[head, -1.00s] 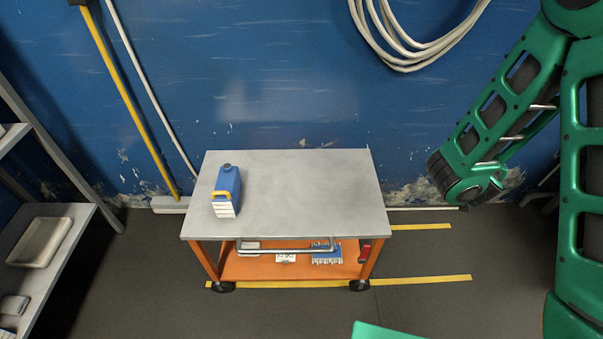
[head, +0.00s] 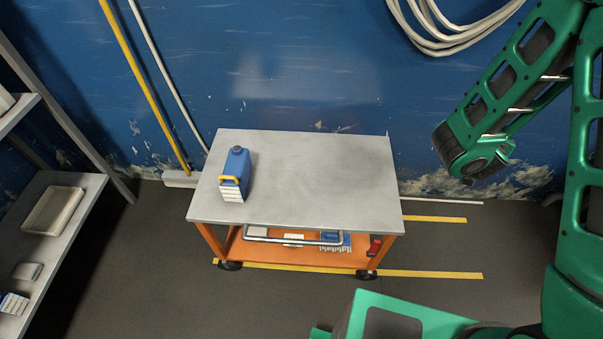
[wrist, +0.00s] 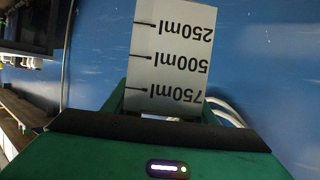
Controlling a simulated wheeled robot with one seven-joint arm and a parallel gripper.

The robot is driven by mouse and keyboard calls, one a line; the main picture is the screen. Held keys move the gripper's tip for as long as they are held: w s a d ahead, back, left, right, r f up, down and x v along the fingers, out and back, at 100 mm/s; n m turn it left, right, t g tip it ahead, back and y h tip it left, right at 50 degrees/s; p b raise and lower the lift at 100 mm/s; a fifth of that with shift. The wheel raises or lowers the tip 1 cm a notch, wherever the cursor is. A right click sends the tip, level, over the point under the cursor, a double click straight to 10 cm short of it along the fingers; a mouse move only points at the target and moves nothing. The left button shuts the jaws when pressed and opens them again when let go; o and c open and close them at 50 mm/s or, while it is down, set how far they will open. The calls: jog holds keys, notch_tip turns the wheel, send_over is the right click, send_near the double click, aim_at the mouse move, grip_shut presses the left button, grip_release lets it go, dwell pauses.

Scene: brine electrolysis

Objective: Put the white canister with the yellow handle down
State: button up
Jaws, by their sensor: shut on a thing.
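A white surface with black 250ml, 500ml and 750ml marks, upside down, fills the upper middle of the wrist view; it is the side of the white canister (wrist: 168,45). My gripper (wrist: 160,122) is shut on it. Its yellow handle and its base are hidden. The head view shows neither my gripper nor the held canister. A grey-topped cart (head: 310,185) stands against the blue wall in the head view. A blue canister with a yellow handle (head: 236,170) stands upright on its left part.
The cart's middle and right top are clear. Its orange lower shelf (head: 283,250) holds several small items. A grey shelf rack (head: 85,185) with a tray (head: 53,210) stands at the left. A hose coil (head: 450,40) hangs on the wall.

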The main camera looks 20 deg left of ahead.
jog(key=s+a+f+n+y, duration=0.1)
jog(key=a+f+n+y, duration=0.15)
jog(key=a, duration=1.15)
jog(key=s+a+f+n+y, duration=0.1)
jog(key=a+f, duration=0.2)
jog(key=a, duration=1.2)
jog(key=s+a+f+n+y, duration=0.1)
jog(key=s+a+f+y, duration=0.1)
jog(key=s+a, duration=0.9)
jog(key=s+a+f+n+y, duration=0.25)
jog(key=s+a, duration=0.45)
jog(key=a, duration=0.8)
jog(key=m+h, duration=0.1)
send_over(303, 186)
notch_tip(303, 186, down, 7)
jog(key=shift+s+f, duration=0.1)
jog(key=shift+f, duration=2.05)
jog(key=shift+f, duration=0.1)
jog(key=o, duration=1.2)
